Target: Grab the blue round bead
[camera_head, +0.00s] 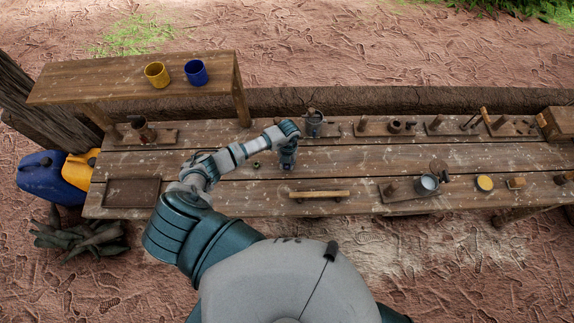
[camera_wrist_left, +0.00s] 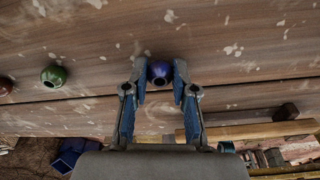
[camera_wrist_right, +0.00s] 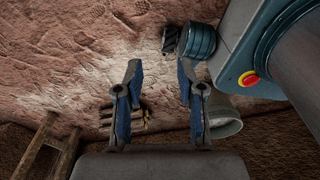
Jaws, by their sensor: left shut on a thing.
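The blue round bead (camera_wrist_left: 159,73) shows in the left wrist view between the fingertips of my left gripper (camera_wrist_left: 160,78), which is shut on it. The bead is over the wooden table (camera_wrist_left: 90,25), and I cannot tell whether it touches the wood. In the head view my left gripper (camera_head: 288,163) points down at the table's middle and hides the bead. My right gripper (camera_wrist_right: 159,85) is open and empty in the right wrist view, with bare earth behind it.
A green bead (camera_wrist_left: 54,76) and a red-brown bead (camera_wrist_left: 5,86) lie left of the gripper. A wooden bar (camera_head: 319,195) lies near the front edge. Yellow (camera_head: 157,75) and blue (camera_head: 196,72) mugs stand on the raised shelf. Tools line the table's back right.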

